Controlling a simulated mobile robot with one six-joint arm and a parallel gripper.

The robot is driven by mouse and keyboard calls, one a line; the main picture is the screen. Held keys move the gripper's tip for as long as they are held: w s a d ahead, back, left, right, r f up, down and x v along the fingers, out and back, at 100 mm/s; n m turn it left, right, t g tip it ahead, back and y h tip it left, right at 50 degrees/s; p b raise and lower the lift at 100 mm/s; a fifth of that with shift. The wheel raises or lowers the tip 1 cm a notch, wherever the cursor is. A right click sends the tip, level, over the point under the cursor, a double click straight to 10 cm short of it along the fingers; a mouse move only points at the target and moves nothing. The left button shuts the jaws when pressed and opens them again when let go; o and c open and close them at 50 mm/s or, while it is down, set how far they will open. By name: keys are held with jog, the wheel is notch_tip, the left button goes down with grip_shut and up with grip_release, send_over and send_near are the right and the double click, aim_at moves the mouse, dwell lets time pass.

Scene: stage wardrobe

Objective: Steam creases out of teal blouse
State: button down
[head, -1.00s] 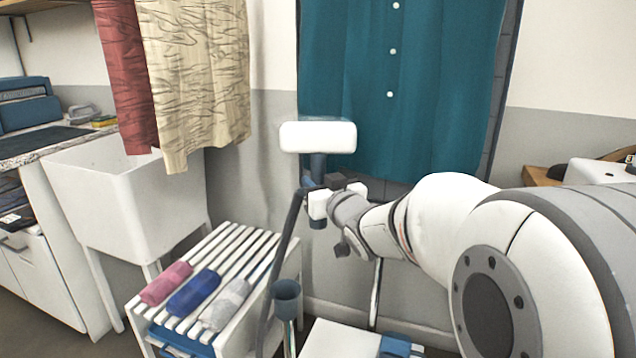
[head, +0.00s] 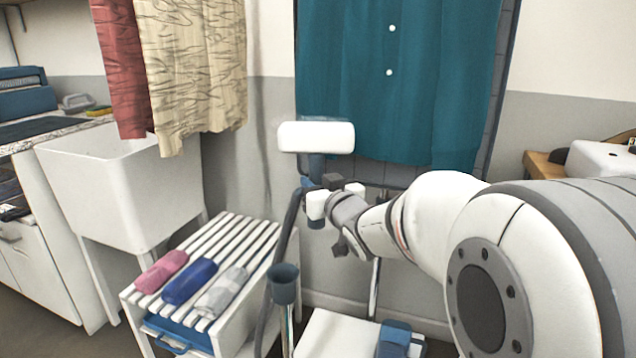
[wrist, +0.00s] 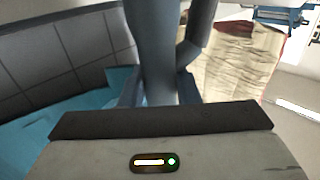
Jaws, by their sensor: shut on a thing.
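The teal blouse (head: 430,90) hangs at the upper middle of the head view, with white buttons down its front and its hem above the grey lower wall. Teal cloth (wrist: 100,100) also shows at the left of the wrist view. My gripper (head: 328,186) is shut on the steamer's blue-grey handle (wrist: 158,50), below the steamer's wide white head (head: 316,137). The steamer head is upright in front of the blouse's lower left edge; I cannot tell if it touches. The dark hose (head: 290,225) runs down from the handle. My fingertips are partly hidden in the head view.
A cream creased garment (head: 197,75) and a red one (head: 125,70) hang at left, above a white sink (head: 120,200). A slatted rack (head: 215,250) holds pink, blue and grey rolls. A blue-grey cup-shaped holder (head: 284,285) stands in front. A wooden table is at right.

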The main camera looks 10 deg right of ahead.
jog(key=shift+f+b, duration=0.4)
jog(key=shift+f, duration=0.2)
jog(key=shift+s, duration=0.1)
jog(key=s+a+b, duration=0.1)
jog(key=s, duration=0.1)
jog(key=s+a+b, duration=0.1)
jog(key=s+a, duration=0.1)
jog(key=shift+s+a, duration=0.15)
jog(key=shift+s, duration=0.25)
jog(key=shift+s, duration=0.1)
